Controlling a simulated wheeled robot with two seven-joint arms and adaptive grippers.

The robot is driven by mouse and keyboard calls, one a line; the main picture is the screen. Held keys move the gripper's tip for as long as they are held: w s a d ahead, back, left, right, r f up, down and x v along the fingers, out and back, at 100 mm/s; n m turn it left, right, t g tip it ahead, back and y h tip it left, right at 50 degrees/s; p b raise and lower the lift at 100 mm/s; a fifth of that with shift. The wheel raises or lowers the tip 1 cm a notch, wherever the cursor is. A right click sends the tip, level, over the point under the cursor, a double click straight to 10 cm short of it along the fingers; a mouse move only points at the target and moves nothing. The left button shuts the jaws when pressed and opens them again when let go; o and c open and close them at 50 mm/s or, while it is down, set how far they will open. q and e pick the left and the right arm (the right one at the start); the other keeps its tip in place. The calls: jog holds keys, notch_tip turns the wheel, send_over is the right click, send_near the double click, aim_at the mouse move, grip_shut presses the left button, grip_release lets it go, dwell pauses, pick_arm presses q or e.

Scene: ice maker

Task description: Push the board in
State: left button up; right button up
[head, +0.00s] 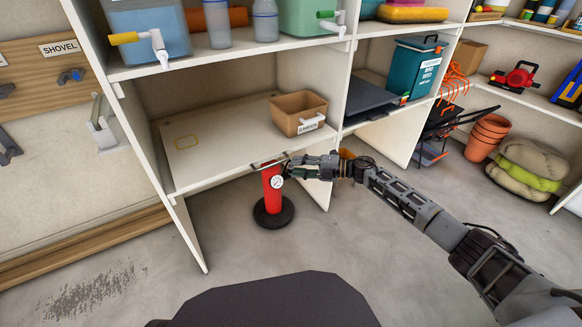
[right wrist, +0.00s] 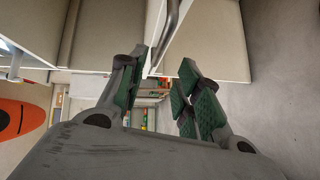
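The board (head: 225,132) is a pale flat panel at the middle level of the white shelving, in the left bay. A small yellow outline marks its left part, and a brown bin sits at its right rear. My right gripper (head: 288,167) is at the board's front edge, towards its right end. In the right wrist view, my right gripper (right wrist: 158,88) has its green-padded fingers apart with nothing between them. A curved metal bar (right wrist: 170,28) shows just beyond the fingertips, beside a pale panel. Whether the fingers touch the board cannot be told. My left gripper is out of view.
A red pump (head: 272,190) with a gauge and black base stands on the floor below the gripper. The brown bin (head: 298,113) rests on the board. Jugs and bottles fill the shelf above. Terracotta pots (head: 484,138) stand at right.

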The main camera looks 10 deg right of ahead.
jog(key=shift+s+d+r, duration=0.1)
jog(key=shift+s+d, duration=0.15)
jog(key=shift+d, duration=0.3)
